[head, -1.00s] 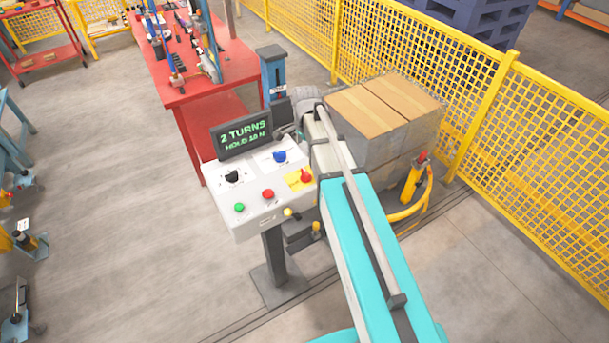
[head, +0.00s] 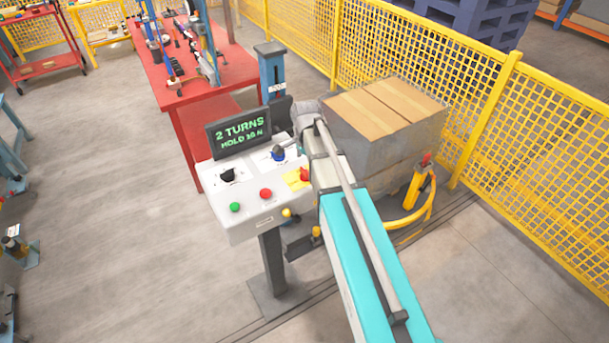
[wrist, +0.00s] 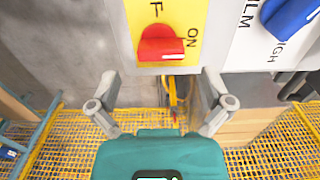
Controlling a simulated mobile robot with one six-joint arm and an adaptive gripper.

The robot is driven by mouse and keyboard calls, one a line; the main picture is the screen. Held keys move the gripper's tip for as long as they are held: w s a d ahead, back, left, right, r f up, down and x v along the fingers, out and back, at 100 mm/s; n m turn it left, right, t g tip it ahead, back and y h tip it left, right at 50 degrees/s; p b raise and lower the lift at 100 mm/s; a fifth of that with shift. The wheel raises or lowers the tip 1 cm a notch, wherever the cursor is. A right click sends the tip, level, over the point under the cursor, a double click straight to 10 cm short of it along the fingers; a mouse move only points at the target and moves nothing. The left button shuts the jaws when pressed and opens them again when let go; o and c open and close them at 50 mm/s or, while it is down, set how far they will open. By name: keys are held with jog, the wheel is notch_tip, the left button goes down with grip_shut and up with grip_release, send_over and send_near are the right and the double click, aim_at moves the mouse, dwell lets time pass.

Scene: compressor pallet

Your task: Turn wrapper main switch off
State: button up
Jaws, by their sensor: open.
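The main switch is a red rotary knob (wrist: 162,44) on a yellow plate (wrist: 187,12) marked ON at its right, with a letter F at the top. In the head view the red knob (head: 304,174) sits at the right edge of the white console (head: 245,215), on its yellow plate (head: 292,181). My gripper (wrist: 160,84) is open and empty in the wrist view. Its two fingers are spread on either side, below the knob in the picture and apart from it. In the head view my arm hides most of the gripper.
The console also has a blue knob (head: 278,153), a black knob (head: 227,175), and green (head: 235,207) and red (head: 265,194) buttons. A display (head: 240,132) reads "2 TURNS". Wrapped boxes (head: 375,130) stand behind my arm. Yellow fencing (head: 540,140) runs at right. The floor at left is open.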

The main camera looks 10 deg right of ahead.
aim_at(306, 170)
jog(key=shift+f+b, duration=1.5)
jog(key=shift+f, duration=0.3)
